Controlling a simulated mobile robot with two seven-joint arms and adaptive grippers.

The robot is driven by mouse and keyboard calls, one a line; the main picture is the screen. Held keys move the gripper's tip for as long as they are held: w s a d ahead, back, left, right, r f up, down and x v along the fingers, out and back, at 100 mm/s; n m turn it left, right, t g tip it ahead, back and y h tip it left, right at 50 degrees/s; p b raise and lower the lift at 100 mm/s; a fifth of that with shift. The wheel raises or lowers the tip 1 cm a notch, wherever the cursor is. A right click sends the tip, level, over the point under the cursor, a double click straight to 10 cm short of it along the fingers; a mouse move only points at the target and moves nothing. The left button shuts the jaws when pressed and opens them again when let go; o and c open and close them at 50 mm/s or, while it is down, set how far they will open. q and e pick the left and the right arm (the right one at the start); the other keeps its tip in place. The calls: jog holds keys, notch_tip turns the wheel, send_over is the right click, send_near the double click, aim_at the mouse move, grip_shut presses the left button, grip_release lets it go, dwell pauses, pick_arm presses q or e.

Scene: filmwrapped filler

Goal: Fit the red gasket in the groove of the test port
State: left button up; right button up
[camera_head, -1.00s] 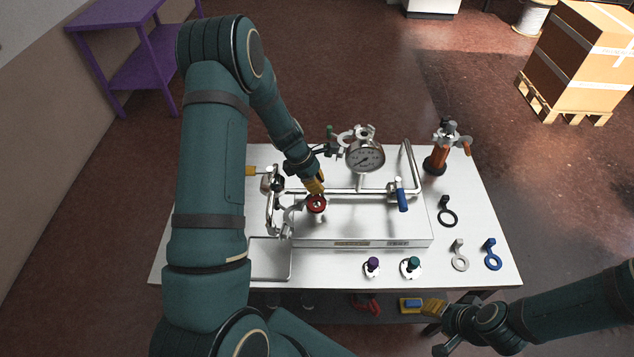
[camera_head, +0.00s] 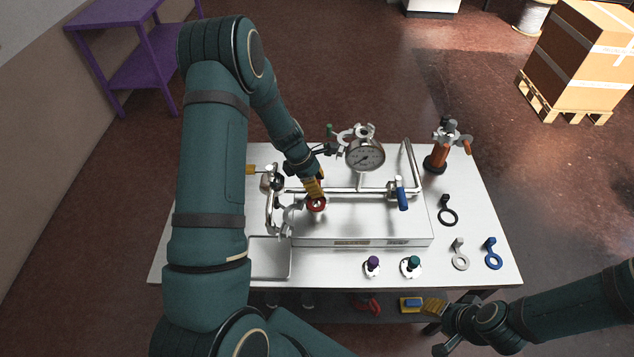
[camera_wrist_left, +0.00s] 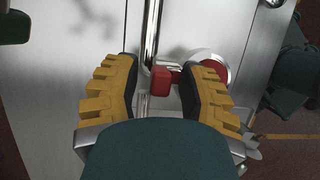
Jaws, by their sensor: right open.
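The red gasket (camera_head: 317,206) is at the round test port on the front left of the steel rig; its ring also shows in the left wrist view (camera_wrist_left: 224,68). The ring is around the port's pale middle, but I cannot tell whether it sits fully in the groove. Its red block-shaped tab (camera_wrist_left: 160,81) lies between my left gripper's yellow fingers (camera_wrist_left: 157,95), with gaps on both sides. My left gripper (camera_head: 314,189) is open just above the gasket and hides part of it. My right gripper (camera_head: 434,307) is open and empty near the table's front right edge.
A pressure gauge (camera_head: 365,155), pipes and a blue-handled valve (camera_head: 402,198) stand close around the port. Black (camera_head: 448,216), grey (camera_head: 460,262) and blue (camera_head: 493,261) tabbed rings lie at the right. Purple (camera_head: 372,266) and teal (camera_head: 411,267) knobbed pieces stand in front.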

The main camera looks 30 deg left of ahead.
pick_arm(q)
jog(key=v, duration=1.2)
jog(key=shift+s, duration=0.1)
dwell(0.4)
